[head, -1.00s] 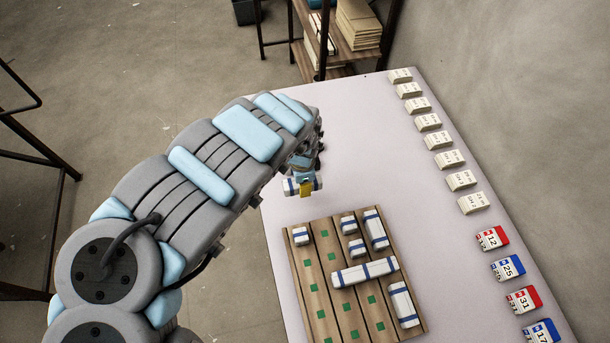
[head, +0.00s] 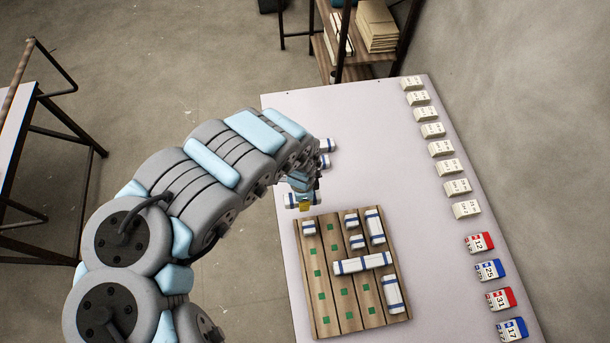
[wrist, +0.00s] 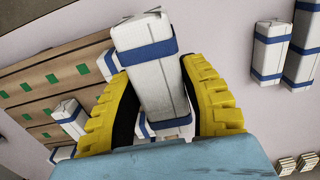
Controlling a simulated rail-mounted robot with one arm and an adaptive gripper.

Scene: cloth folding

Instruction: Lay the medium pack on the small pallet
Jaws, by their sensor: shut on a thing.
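My gripper (head: 304,205) is shut on the medium pack (head: 291,200), a white block with blue bands, just beyond the far left edge of the small pallet (head: 325,312). In the wrist view the pack (wrist: 147,45) sits between the yellow fingers (wrist: 150,100), which partly hide it. The pallet is wooden with green squares and shows at the left of the wrist view (wrist: 40,95). It bears several white packs with blue bands, including a long one (head: 362,263) lying across the slats and a small one (head: 310,228) at the far left corner.
Two other packs (head: 326,145) lie on the table (head: 375,120) beyond my gripper; they show at the right of the wrist view (wrist: 270,50). A row of calendar-like blocks (head: 441,148) lines the right edge. Bare pallet slats show at the near left.

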